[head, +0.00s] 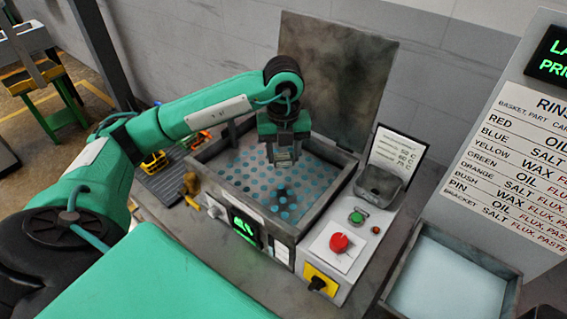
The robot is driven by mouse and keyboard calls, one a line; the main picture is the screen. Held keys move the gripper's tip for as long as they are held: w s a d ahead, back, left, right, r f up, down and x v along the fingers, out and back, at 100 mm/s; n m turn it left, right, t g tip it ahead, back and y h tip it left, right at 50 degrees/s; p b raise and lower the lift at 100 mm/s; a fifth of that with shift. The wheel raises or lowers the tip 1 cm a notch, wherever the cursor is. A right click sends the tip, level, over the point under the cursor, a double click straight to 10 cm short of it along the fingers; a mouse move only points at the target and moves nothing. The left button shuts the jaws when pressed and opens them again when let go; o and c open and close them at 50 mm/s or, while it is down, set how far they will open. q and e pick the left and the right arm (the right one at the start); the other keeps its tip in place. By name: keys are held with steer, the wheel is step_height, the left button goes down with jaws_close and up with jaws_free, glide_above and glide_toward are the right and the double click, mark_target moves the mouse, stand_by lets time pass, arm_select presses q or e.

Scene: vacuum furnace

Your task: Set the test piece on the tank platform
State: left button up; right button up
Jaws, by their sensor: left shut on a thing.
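My left gripper (283,160) points down over the rear part of the platform. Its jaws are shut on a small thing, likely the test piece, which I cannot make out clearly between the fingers. A dark shadow lies on the platform below and slightly in front of the gripper. I cannot tell the exact gap to the platform. My right gripper is not in view.
The tank's raised lid (335,75) stands behind. A pale-bottomed tray (445,280) is at right, below a rinse chart (525,140). A dark ribbed mat (172,187) lies left.

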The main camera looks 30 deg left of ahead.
mark_target(284, 156)
arm_select(q)
steer(key=shift+f, duration=0.55)
step_height(284, 156, down, 3)
steer(key=shift+f+p, duration=0.1)
steer(key=shift+p, duration=0.4)
steer(key=shift+f, duration=0.25)
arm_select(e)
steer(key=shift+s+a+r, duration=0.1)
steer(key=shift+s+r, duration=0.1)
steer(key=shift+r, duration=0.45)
arm_select(q)
steer(key=shift+f, duration=0.1)
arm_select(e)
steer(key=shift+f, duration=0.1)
arm_select(q)
steer(key=shift+f+b, duration=0.15)
steer(key=shift+b, duration=0.15)
steer(key=o, duration=1.2)
